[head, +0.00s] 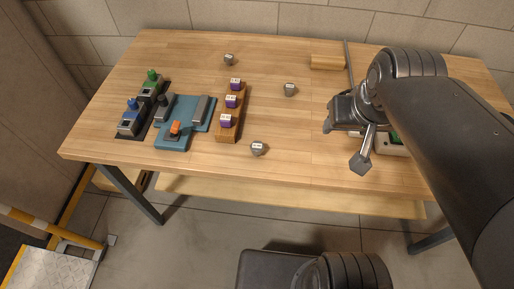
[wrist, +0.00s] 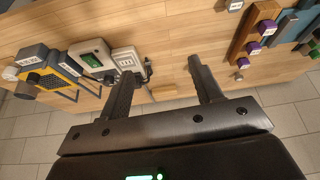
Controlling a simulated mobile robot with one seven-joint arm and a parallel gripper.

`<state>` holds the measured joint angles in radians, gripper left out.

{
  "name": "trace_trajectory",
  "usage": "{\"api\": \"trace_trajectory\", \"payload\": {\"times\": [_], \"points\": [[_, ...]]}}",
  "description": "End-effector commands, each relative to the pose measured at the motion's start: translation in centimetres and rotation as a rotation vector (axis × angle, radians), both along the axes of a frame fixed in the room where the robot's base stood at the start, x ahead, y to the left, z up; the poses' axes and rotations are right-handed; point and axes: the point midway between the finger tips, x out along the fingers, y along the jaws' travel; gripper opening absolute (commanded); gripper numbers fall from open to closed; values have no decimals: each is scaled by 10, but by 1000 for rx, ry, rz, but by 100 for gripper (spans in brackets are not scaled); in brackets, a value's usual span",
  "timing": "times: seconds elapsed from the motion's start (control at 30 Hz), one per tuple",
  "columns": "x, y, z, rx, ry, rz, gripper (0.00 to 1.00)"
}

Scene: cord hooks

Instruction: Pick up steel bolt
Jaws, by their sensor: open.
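The bolt is not clearly identifiable. Three small grey pieces with white labels lie apart on the table in the head view: one at the back (head: 229,59), one in the middle (head: 290,89) and one near the front edge (head: 258,148). The labels are too small to read, so I cannot tell which is the steel bolt. My gripper (head: 345,143) is above the right part of the table, to the right of all three. In the wrist view my gripper (wrist: 162,70) is open, with bare wood between its fingers. Small grey pieces also show at the right (wrist: 243,63) there.
A wooden rack (head: 229,133) with purple labelled blocks and a blue fixture (head: 172,143) stand left. A wooden block (head: 327,62) lies at the back. A yellow device (wrist: 47,72) and a green-screened device (wrist: 91,58) show in the wrist view. The table middle is mostly clear.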

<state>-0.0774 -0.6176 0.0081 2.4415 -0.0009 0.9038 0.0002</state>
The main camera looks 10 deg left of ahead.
Motion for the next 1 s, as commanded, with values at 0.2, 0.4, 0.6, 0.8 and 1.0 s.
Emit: {"api": "trace_trajectory", "payload": {"times": [0.2, 0.4, 0.6, 0.8, 1.0], "points": [[40, 46, -20, -24, 124, 134, 59], [67, 94, -47, -54, 229, 251, 59], [84, 146, -81, -90, 325, 361, 59], [90, 181, -108, -116, 385, 431, 59], [90, 191, -124, -125, 402, 450, 59]]}}
